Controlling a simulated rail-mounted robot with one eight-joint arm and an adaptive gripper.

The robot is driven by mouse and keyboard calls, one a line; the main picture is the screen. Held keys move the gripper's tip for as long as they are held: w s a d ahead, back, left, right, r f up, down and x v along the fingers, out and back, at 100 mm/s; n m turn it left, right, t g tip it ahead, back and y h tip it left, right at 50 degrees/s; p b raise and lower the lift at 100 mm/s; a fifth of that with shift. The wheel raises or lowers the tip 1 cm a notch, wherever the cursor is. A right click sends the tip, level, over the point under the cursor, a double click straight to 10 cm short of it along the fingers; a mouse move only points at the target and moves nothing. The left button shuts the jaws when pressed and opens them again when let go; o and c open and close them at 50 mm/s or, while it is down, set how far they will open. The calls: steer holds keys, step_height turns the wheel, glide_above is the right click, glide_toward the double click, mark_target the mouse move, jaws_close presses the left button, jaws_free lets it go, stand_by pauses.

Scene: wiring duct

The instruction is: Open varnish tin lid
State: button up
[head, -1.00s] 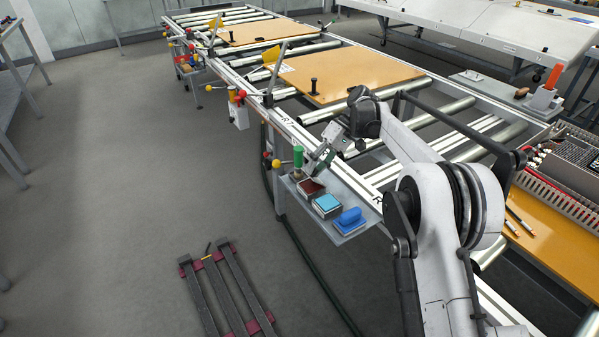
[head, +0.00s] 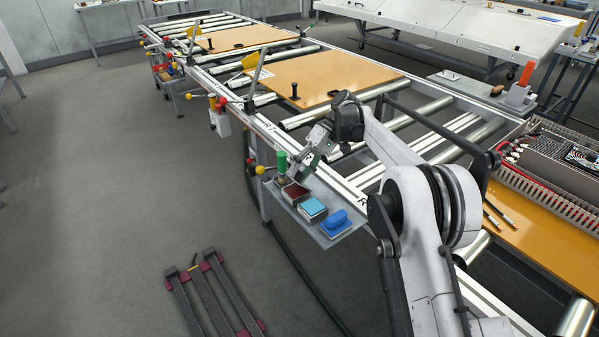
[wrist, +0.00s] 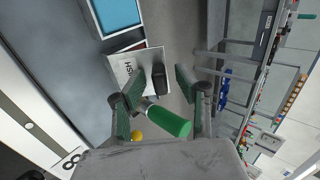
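A small tin (head: 294,193) with a dark red top stands on the grey side shelf in the head view. My gripper (head: 302,172) hangs just above and right of the tin. In the wrist view its two fingers stand apart, with the open gap (wrist: 156,88) toward the label and black part. I cannot tell whether the fingers touch anything.
A green-handled tool (head: 282,161) stands left of the tin; in the wrist view its handle (wrist: 168,121) shows between the fingers. A light-blue-topped box (head: 312,208) and a blue block (head: 336,222) sit right of the tin. The roller conveyor rail (head: 262,130) runs behind the shelf.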

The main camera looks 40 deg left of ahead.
steer(key=v, duration=0.7)
steer(key=shift+w, duration=0.2)
steer(key=shift+r, duration=0.2)
